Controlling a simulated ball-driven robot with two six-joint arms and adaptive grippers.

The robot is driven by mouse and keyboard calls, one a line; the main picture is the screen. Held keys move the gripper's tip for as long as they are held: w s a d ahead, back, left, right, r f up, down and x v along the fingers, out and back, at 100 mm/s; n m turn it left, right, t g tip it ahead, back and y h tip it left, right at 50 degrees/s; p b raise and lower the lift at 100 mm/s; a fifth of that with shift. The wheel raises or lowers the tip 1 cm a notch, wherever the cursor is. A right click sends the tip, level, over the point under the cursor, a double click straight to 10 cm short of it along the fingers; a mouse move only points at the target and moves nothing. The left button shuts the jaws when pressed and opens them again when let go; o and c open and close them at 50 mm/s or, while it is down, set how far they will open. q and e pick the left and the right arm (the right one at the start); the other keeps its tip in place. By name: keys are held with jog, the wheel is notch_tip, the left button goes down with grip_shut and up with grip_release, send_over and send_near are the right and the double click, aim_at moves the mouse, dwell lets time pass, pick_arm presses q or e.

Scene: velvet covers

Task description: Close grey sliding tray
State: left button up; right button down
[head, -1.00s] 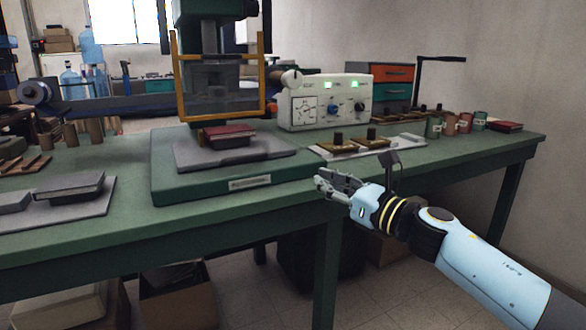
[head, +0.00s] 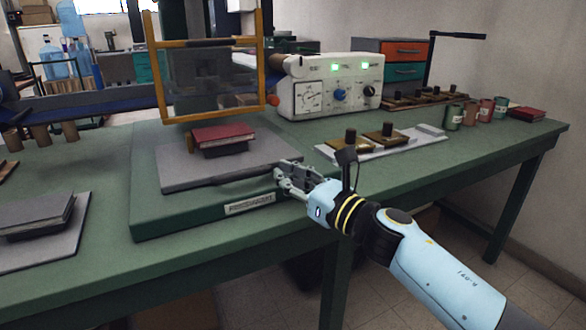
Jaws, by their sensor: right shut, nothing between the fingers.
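The grey sliding tray (head: 185,178) lies on the green base of the press on the workbench, sticking out toward me. A dark block with a red book (head: 222,133) on top rests on the tray. My right gripper (head: 281,176) is shut and empty, at the front right corner of the tray. Whether its fingers touch the tray's edge I cannot tell. My left gripper is out of view.
An orange-framed clear guard (head: 208,78) stands behind the book. A white control box (head: 330,87) with green lights is at its right. Stamps on a pale board (head: 430,133) lie right of my gripper. Another grey plate (head: 72,240) with dark books is at the left.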

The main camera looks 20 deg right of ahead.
aim_at(276, 166)
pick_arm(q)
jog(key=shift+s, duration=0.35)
pick_arm(e)
jog(key=shift+w+a, duration=0.1)
jog(key=shift+w, duration=0.1)
jog(key=w+b, duration=0.1)
jog(key=w, duration=0.2)
jog(key=shift+w, duration=0.65)
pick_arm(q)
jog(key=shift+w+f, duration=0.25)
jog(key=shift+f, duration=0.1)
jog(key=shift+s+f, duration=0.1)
pick_arm(e)
jog(key=shift+s, duration=0.1)
